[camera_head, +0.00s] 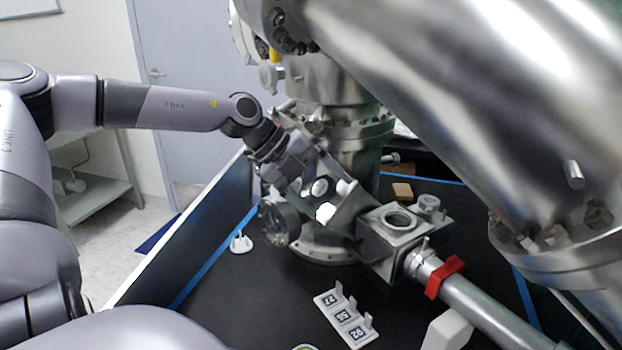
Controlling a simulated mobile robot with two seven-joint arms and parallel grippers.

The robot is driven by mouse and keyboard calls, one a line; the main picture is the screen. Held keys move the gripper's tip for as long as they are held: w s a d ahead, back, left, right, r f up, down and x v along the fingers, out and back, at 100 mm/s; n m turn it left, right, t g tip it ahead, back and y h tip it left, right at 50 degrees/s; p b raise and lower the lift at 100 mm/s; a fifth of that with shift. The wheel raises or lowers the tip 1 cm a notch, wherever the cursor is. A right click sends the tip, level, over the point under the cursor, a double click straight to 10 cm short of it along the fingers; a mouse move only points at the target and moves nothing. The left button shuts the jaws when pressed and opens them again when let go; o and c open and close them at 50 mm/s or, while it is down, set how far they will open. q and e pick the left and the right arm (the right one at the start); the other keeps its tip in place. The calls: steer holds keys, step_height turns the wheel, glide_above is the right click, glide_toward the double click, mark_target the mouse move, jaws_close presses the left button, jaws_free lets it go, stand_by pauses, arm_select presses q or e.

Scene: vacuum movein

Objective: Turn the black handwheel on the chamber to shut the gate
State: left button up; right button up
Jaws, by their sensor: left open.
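The metal chamber (350,140) stands upright on the black table, with a wide flange at its foot. My left gripper (336,200) is in front of the chamber, angled down to the right. It is open, with pale fingertips apart. A small dark round part (320,187) shows by the fingers; I cannot tell whether it is the black handwheel or part of my gripper. A dark-rimmed round fitting (275,222) sits on the chamber's left side, below my gripper. No contact can be made out. My right gripper is not in view.
A square metal block with a round port (397,220) joins a long tube with a red clamp (444,277). A large steel cylinder (450,100) fills the upper right. A white numbered holder (345,317) and a small white stand (241,243) are on the black tabletop.

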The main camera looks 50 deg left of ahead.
arm_select(q)
steer(key=v, duration=0.7)
stand_by(0.3)
steer(key=shift+f, duration=0.1)
